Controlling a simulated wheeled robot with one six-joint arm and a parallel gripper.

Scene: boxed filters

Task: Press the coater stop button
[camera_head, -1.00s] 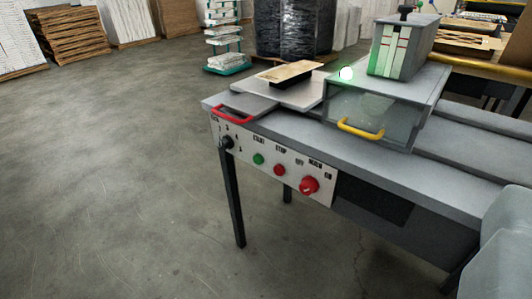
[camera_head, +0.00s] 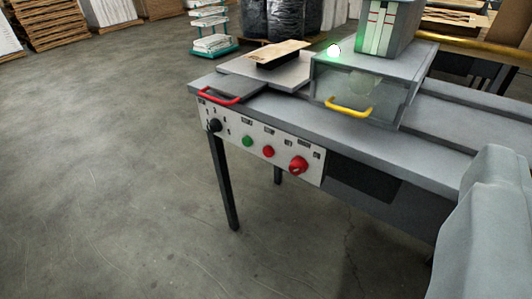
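The coater's control panel (camera_head: 228,129) is a light strip on the front edge of a grey machine table. A small red button (camera_head: 268,151), under a label that seems to read STOP, sits between a green button (camera_head: 247,141) and a larger red knob (camera_head: 298,165). A black knob (camera_head: 214,125) is at the panel's left end. A grey rounded shape at the right edge looks like part of my arm. My gripper's fingers do not show, and nothing touches the red button.
A red handle (camera_head: 218,97) and a yellow handle (camera_head: 348,108) stick out above the panel. A clear-fronted box (camera_head: 362,88) stands on the table, with a lit green-white lamp (camera_head: 334,50) on top. The concrete floor (camera_head: 110,170) in front and left is open.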

